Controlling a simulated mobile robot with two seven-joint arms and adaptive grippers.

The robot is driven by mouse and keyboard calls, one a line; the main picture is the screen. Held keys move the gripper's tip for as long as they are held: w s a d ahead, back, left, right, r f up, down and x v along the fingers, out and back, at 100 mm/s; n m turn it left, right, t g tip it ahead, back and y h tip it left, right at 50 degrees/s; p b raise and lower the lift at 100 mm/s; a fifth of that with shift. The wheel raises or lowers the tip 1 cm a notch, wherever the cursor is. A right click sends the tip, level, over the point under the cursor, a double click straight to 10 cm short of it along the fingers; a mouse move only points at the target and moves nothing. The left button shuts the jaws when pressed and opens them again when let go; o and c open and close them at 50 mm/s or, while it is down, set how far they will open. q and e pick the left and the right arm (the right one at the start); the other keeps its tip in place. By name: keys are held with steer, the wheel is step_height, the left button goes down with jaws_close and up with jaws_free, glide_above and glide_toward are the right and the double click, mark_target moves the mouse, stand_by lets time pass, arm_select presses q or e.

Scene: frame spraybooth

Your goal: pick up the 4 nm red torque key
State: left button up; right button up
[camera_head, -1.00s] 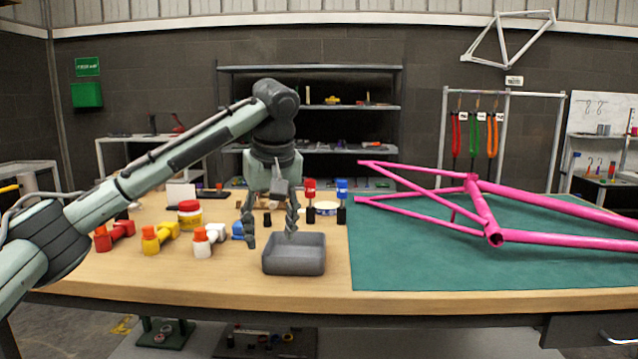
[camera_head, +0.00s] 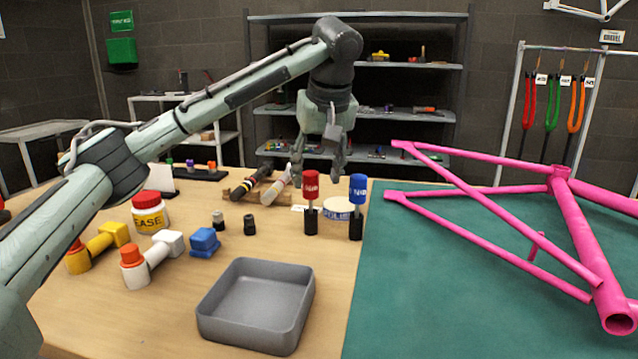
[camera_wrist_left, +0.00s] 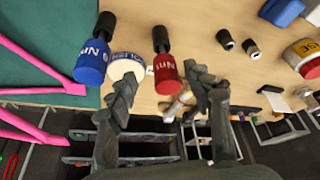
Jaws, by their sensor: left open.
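The red torque key (camera_head: 311,188) stands upright on the bench, with a red head and a black lower part. In the left wrist view the red key (camera_wrist_left: 166,76) shows between the finger lines, with "Nm" partly readable; its number is not clear. A blue torque key (camera_head: 357,190) stands just to its right; it also shows in the left wrist view (camera_wrist_left: 92,60). My left gripper (camera_head: 318,168) is open and empty, fingers pointing down, at the red key's head and apparently behind or above it. Contact cannot be told. My right gripper is not in view.
A round white tin (camera_head: 338,209) sits close behind the two keys. A grey tray (camera_head: 257,306) stands in front. A pink bicycle frame (camera_head: 575,225) lies on the green mat (camera_head: 430,290) at right. Yellow and white tools, a grease tub (camera_head: 149,212) and small parts are at left.

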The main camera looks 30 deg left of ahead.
mark_target(311, 198)
arm_select(q)
steer(key=shift+a+f, duration=0.15)
steer(key=shift+f, duration=0.5)
steer(key=shift+a+f, duration=0.2)
steer(key=shift+f, duration=0.15)
steer(key=x, duration=0.5)
steer(key=shift+r, duration=0.15)
jaws_close()
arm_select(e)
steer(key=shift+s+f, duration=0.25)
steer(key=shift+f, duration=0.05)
